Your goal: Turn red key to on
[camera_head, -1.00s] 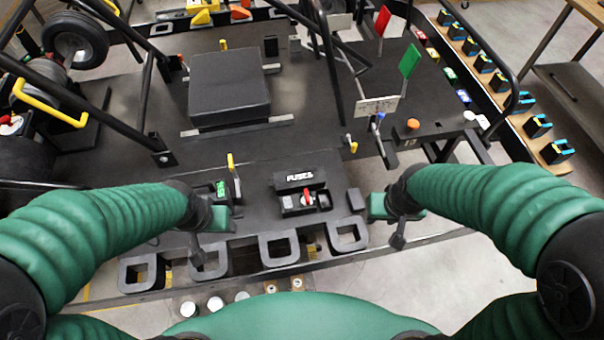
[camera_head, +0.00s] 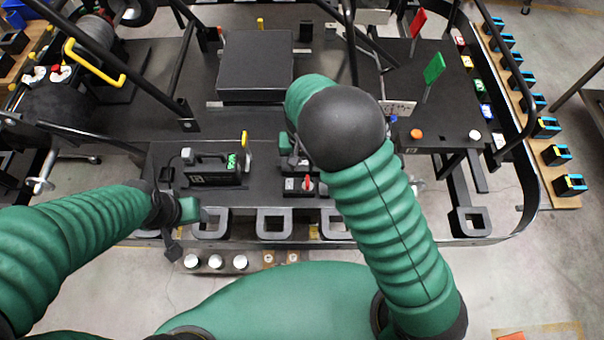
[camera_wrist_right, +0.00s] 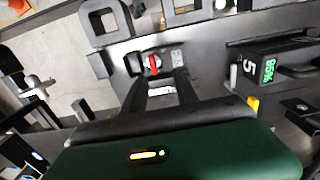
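The red key (camera_head: 308,184) sits in a small black switch box (camera_head: 292,193) on the kart's dark deck. In the right wrist view the red key (camera_wrist_right: 153,64) shows just beyond my fingertips, lying roughly lengthwise in the picture, on a pale plate. My right gripper (camera_head: 299,163) hovers behind the box in the head view, partly hidden by my forearm. In the wrist view its two dark fingers (camera_wrist_right: 160,84) are spread and empty, apart from the key. My left gripper (camera_head: 178,226) hangs over the deck's front edge at left, its fingers too unclear to judge.
A black battery unit with a green display (camera_head: 212,172) stands left of the switch box; it also shows in the wrist view (camera_wrist_right: 268,66). Square black loops (camera_head: 274,224) line the front edge. A yellow lever (camera_head: 244,140) and frame bars rise nearby.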

